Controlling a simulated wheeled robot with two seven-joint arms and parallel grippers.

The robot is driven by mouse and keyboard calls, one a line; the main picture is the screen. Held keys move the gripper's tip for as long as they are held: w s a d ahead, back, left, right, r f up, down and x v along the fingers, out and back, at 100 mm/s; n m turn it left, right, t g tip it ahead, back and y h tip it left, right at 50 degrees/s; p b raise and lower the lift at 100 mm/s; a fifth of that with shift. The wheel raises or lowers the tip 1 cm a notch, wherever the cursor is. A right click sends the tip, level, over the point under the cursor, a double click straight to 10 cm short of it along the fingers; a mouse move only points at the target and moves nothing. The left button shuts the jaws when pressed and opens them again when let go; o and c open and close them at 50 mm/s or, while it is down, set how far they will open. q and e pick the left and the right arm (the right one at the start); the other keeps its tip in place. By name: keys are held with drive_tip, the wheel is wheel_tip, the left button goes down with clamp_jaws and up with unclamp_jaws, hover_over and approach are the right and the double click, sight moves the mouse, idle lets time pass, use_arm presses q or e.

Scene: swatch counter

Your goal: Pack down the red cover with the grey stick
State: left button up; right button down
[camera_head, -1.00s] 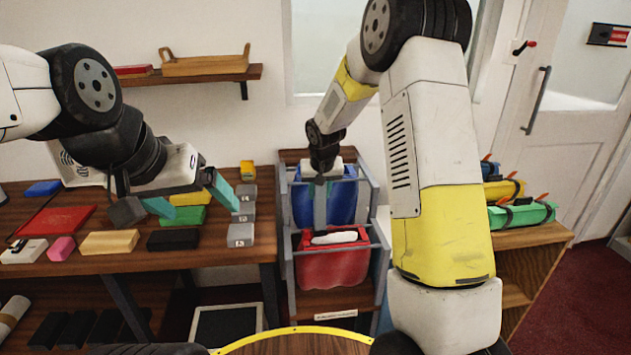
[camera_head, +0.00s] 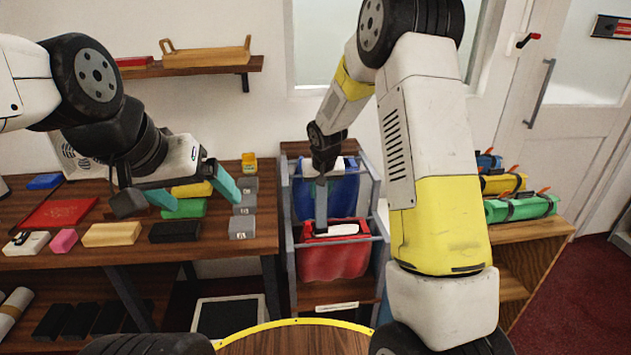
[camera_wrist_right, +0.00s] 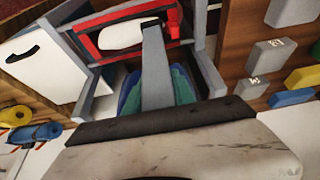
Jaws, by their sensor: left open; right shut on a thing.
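The red cover (camera_head: 331,262) hangs in the front of the grey rack, with a white piece showing in its top opening; it also shows in the right wrist view (camera_wrist_right: 165,16). My right gripper (camera_head: 322,172) is shut on the grey stick (camera_head: 321,207), which points down. The stick's lower end is at the red cover's top opening, beside the white piece; whether it touches is unclear. In the right wrist view the grey stick (camera_wrist_right: 156,75) reaches toward the red cover. My left gripper (camera_head: 185,190) is open and empty above the left table.
A blue cover (camera_head: 343,195) hangs behind the red one in the grey rack (camera_head: 376,215). The left table (camera_head: 90,258) holds several coloured blocks, grey blocks and a red book (camera_head: 60,213). Rolled bundles (camera_head: 520,207) lie on a right shelf.

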sight(320, 211)
drive_tip(key=shift+f, duration=4)
wheel_tip(320, 211, up, 11)
drive_tip(key=shift+r, duration=0.15)
